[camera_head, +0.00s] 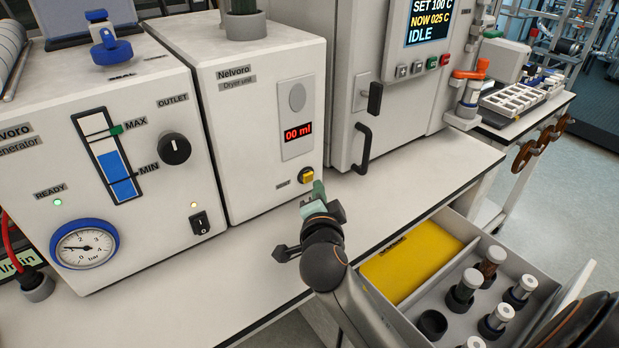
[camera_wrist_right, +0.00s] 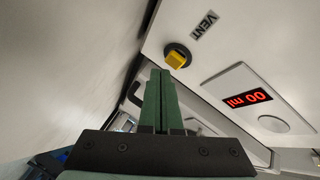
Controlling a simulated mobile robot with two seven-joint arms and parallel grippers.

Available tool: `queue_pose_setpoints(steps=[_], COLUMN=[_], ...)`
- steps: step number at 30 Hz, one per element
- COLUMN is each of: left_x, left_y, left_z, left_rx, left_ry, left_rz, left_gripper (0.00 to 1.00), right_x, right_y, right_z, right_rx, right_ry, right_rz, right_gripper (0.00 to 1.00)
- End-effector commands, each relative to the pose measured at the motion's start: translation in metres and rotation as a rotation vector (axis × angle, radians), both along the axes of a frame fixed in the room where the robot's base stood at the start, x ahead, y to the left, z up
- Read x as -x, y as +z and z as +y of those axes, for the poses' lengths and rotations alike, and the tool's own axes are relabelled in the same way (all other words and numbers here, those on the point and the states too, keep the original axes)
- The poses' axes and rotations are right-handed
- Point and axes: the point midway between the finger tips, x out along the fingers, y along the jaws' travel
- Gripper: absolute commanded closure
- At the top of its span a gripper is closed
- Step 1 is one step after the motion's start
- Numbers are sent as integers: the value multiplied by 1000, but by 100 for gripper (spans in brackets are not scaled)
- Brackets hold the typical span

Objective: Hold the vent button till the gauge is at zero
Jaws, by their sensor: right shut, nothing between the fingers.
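The yellow vent button (camera_head: 307,175) sits low on the front of the white dryer unit (camera_head: 245,130). In the right wrist view the button (camera_wrist_right: 176,58) shows beside the VENT label. My right gripper (camera_head: 318,188) is shut and empty, with its green fingertips (camera_wrist_right: 162,72) close to the button. I cannot tell whether they touch it. The round blue-rimmed gauge (camera_head: 85,246) is at the lower left of the generator (camera_head: 75,175). Its needle points left, near the low end of the scale; the exact reading is too small to tell. My left gripper is not in view.
The bench top (camera_head: 200,275) in front of the units is clear. The reactor door handle (camera_head: 362,148) sticks out right of the dryer.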

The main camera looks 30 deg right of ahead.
Motion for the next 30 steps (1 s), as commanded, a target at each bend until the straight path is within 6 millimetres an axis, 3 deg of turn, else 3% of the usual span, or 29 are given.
queue_pose_setpoints(steps=[30], left_x=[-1], left_y=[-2], left_z=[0], left_rx=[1], left_ry=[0], left_rz=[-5], left_gripper=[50], right_x=[-8], right_y=[0], right_z=[1], right_rx=[-2], right_ry=[0], right_rz=[-1], right_gripper=[100])
